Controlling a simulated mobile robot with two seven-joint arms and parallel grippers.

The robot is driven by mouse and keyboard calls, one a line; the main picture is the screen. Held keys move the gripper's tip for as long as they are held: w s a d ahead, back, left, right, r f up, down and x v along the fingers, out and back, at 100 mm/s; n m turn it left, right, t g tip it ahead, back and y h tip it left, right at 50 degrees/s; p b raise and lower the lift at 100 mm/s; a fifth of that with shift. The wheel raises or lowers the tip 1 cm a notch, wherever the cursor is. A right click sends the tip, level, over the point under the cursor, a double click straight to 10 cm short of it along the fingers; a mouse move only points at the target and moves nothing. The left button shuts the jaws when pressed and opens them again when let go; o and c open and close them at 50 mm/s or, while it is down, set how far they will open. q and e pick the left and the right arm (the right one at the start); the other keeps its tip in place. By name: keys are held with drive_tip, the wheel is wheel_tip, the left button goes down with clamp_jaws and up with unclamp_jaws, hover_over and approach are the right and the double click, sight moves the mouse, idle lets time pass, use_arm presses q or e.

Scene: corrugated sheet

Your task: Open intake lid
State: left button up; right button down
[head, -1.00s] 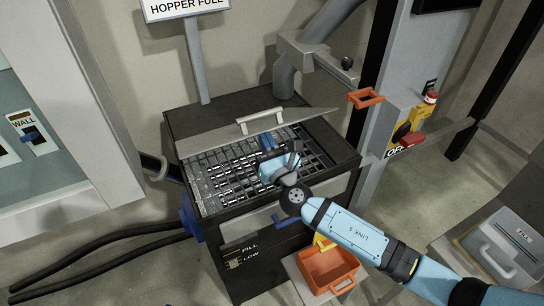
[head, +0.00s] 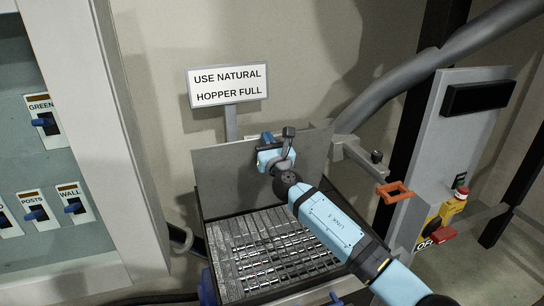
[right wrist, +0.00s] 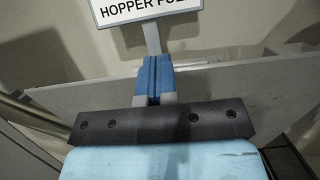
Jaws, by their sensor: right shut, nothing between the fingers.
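The intake lid (head: 222,172) is a flat grey panel. In the head view it stands steeply raised at the back of the hopper, and the grating (head: 275,250) below it is uncovered. My right gripper (head: 266,138) is at the lid's top edge, in front of its upper middle. In the right wrist view its blue fingers (right wrist: 155,78) are together and empty, with the lid panel (right wrist: 240,95) stretching to both sides. Whether they touch the lid is unclear. The lid's handle is mostly hidden behind my gripper. My left gripper is not in view.
A sign (head: 228,84) on a post stands behind the lid. To the right are a grey pipe (head: 440,75), an orange loop handle (head: 395,192) and a control box with a red switch (head: 443,234). A switch panel (head: 45,165) is on the left.

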drive_tip(key=shift+x, duration=0.9)
